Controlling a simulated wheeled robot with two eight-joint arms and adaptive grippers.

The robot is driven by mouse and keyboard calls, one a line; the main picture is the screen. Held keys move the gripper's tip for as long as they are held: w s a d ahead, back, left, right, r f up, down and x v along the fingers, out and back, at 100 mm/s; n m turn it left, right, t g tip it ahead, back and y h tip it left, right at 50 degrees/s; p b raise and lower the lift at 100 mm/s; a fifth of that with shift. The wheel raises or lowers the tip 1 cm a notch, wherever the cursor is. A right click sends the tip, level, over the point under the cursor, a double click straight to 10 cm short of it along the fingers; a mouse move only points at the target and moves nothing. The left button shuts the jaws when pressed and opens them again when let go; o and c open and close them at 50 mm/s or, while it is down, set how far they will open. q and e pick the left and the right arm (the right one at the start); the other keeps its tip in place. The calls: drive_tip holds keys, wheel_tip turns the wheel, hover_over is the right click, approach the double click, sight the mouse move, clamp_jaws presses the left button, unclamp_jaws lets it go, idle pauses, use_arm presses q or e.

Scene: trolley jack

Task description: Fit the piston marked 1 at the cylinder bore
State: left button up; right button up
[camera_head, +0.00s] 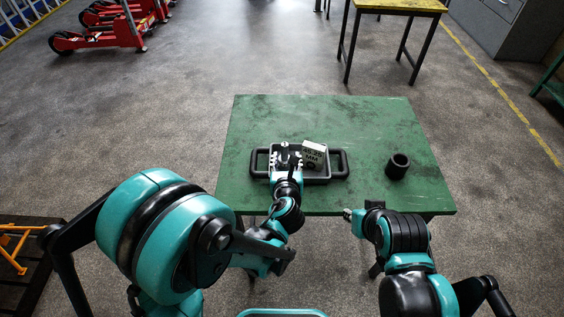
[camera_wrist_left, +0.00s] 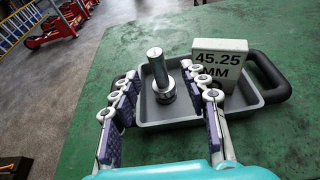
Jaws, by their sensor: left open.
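A silver metal piston (camera_wrist_left: 159,75) with a slim rod and a wider base stands upright in a grey tray (camera_wrist_left: 180,123). No number can be read on it. My left gripper (camera_head: 284,158) is over the left part of the tray. In the left wrist view its open fingers (camera_wrist_left: 160,80) lie on either side of the piston in the picture, with a gap showing; contact cannot be told. A dark hollow cylinder (camera_head: 397,166) stands upright at the table's right. My right gripper (camera_head: 357,213) is by the table's front edge, its jaws too small to judge.
A pale block (camera_wrist_left: 218,63) reading "45.25 MM" stands in the tray. Another metal part is partly hidden behind the right finger. The tray has black side handles (camera_head: 342,163). The green table (camera_head: 260,115) is clear at the back. Red trolley jacks (camera_head: 95,38) stand far off on the floor.

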sight(285, 149)
use_arm(q)
drive_tip(key=b+x, duration=0.1)
drive_tip(key=x, duration=0.3)
drive_tip(key=b+x, duration=0.1)
drive_tip(key=x, duration=0.3)
drive_tip(key=shift+a, duration=0.2)
drive_tip(key=shift+s+r, duration=0.15)
clamp_jaws()
